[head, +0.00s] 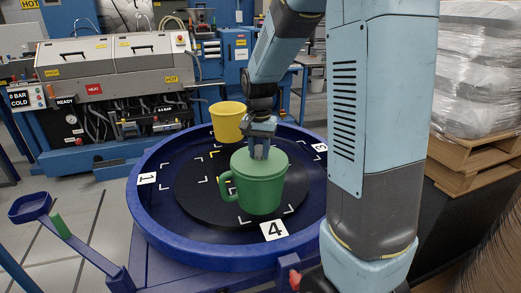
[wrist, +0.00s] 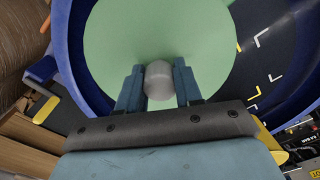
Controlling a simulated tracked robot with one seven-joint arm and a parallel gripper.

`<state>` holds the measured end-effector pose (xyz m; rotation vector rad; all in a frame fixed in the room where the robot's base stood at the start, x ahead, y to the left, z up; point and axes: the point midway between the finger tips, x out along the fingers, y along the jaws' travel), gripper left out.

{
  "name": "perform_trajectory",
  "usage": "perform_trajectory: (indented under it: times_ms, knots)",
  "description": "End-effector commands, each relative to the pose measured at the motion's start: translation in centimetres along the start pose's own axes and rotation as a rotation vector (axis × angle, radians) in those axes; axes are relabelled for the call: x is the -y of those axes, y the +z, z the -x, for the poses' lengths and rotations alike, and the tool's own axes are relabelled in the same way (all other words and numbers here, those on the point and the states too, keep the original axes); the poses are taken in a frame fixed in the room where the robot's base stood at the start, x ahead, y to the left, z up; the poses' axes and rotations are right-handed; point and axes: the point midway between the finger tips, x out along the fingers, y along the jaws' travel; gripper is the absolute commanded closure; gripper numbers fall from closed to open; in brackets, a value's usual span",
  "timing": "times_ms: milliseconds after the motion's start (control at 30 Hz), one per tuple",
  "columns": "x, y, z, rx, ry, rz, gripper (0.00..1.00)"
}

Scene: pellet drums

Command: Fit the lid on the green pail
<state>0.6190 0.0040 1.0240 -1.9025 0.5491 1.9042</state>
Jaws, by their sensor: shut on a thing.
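The green pail (head: 260,195), with a handle on its left side, stands upright on the black turntable near the number 4 tag. The lighter green lid (head: 244,163) lies level over the pail's mouth; I see no clear gap, but cannot tell whether it is fully seated. My gripper (head: 261,152) points down above the pail. In the wrist view, my gripper (wrist: 159,85) is shut on the pale grey knob (wrist: 158,80) in the middle of the lid (wrist: 150,30). The lid hides the pail's rim and inside in the wrist view.
A yellow pail (head: 228,122) stands behind the green one, at the far side. A raised blue rim (head: 160,232) surrounds the black turntable (head: 190,195), which has white corner marks. The turntable's left part is clear. Wrapped pallets (head: 475,90) stand at right.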

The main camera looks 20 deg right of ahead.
Motion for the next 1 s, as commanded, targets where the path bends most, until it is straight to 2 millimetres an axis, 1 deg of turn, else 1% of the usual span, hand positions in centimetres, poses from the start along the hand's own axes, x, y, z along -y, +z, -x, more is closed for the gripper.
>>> perform_trajectory:
  times_ms: [33, 67, 300, 367, 500, 533, 700, 800, 1000]
  knots:
    - [0.01, 0.0, 0.01, 0.0, 0.0, 0.0, 0.96]
    - [0.01, 0.0, 0.01, 0.0, 0.0, 0.0, 0.62]
    - [0.02, 0.0, 0.02, 0.0, 0.0, 0.0, 0.39]
    - [0.02, 0.01, 0.02, 0.0, 0.0, 0.0, 0.35]
    - [0.02, 0.01, 0.02, 0.0, 0.0, 0.0, 0.35]
    - [0.02, 0.01, 0.01, 0.0, 0.0, 0.0, 0.34]
    - [0.02, 0.01, 0.01, 0.0, 0.0, 0.0, 0.17]
    - [0.02, 0.01, 0.01, 0.0, 0.0, 0.0, 0.1]
    - [0.02, 0.01, 0.04, 0.0, 0.0, 0.0, 0.1]
